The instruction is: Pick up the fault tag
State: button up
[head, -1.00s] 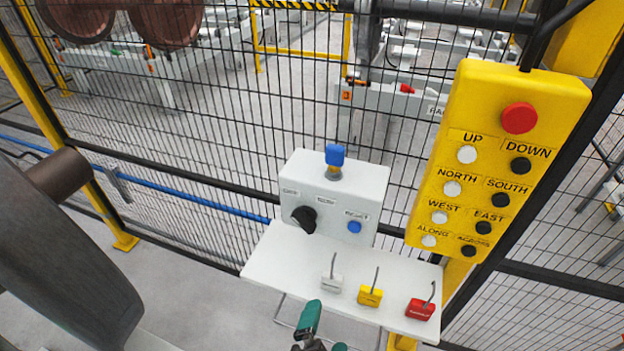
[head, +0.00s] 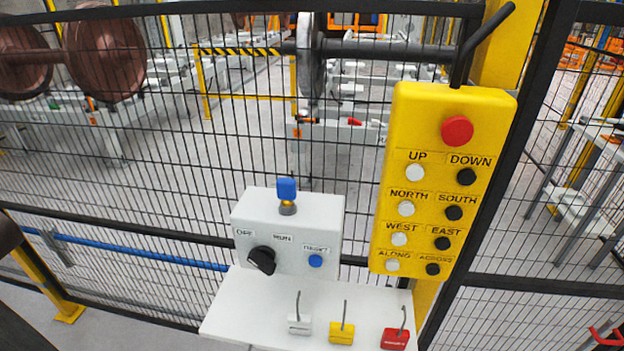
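Three small tags with grey wire hooks stand in a row on the white shelf (head: 235,318): a white tag (head: 299,324), a yellow tag (head: 342,332) and a red tag (head: 394,339). The red one is at the right, close to the shelf's right end. Their small lettering is too small to read, so I cannot tell by label which one is the fault tag. All three hooks point up and nothing holds them. My gripper is not in view.
A white control box (head: 288,235) with a black rotary switch, a blue button and a blue-topped key stands behind the shelf. A yellow pendant (head: 443,180) with a red button hangs at the right. Black mesh fence (head: 150,190) closes off the wheelsets behind.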

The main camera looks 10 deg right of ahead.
aim_at(393, 338)
jog(key=z, duration=3)
jog(key=j+u, duration=0.1)
jog(key=u, duration=2.75)
jog(key=k+j+z, duration=0.15)
jog(key=j, duration=0.25)
jog(key=k+j+z, duration=0.2)
jog(key=j, duration=0.15)
jog(key=j+z, duration=0.15)
jog(key=j, duration=0.25)
